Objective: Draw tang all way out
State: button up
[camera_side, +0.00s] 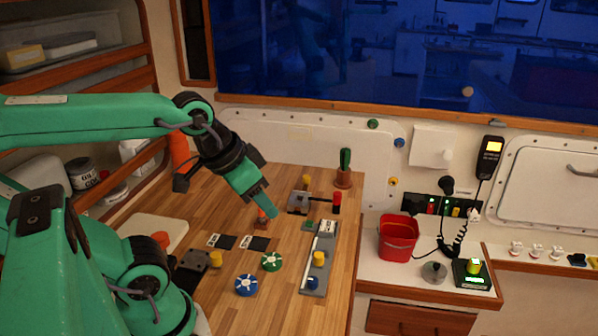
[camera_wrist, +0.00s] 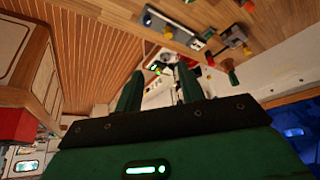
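I cannot tell for sure which part is the tang. A long grey fixture (camera_side: 312,283) on the wooden bench carries a yellow knob (camera_side: 319,258) and a blue knob. Behind it, a grey and dark block (camera_side: 298,203) stands with a yellow knob and a red post (camera_side: 337,201) beside it. My gripper (camera_side: 268,211) points down over the middle of the bench, left of both. A small orange-red piece (camera_side: 262,220) shows close to its tip; whether they touch is unclear. In the wrist view my gripper (camera_wrist: 158,80) has its two green fingers apart, with nothing seen held between them.
A green disc (camera_side: 271,262) and a blue disc (camera_side: 246,285) lie nearer on the bench. A dark block (camera_side: 191,272) with a yellow knob is at left. A red bucket (camera_side: 398,237) is right of the bench.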

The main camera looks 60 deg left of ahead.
jog(key=shift+o, duration=0.5)
jog(key=w+a+r+n+g, duration=0.2)
jog(key=w+a, duration=0.5)
jog(key=w, duration=0.4)
jog(key=w+a+r+n+g, duration=0.1)
jog(key=w+a+n, duration=0.2)
jog(key=w+a, duration=0.55)
jog(key=w+a+f+n+g, duration=0.1)
jog(key=w+a+f, duration=0.3)
jog(key=a+f, duration=0.1)
jog(key=w+a+f+n, duration=0.1)
jog(key=w+a+f, duration=0.3)
jog(key=a+f, duration=0.1)
jog(key=w+a+f+n+g, duration=0.1)
jog(key=w+a+f, duration=0.2)
jog(key=a+f, duration=0.2)
jog(key=shift+w+a+f+n+g, duration=0.3)
jog(key=shift+w+a+n, duration=0.1)
jog(key=shift+a, duration=0.3)
jog(key=shift+a+f, duration=0.35)
jog(key=shift+f, duration=0.05)
jog(key=shift+f, duration=0.1)
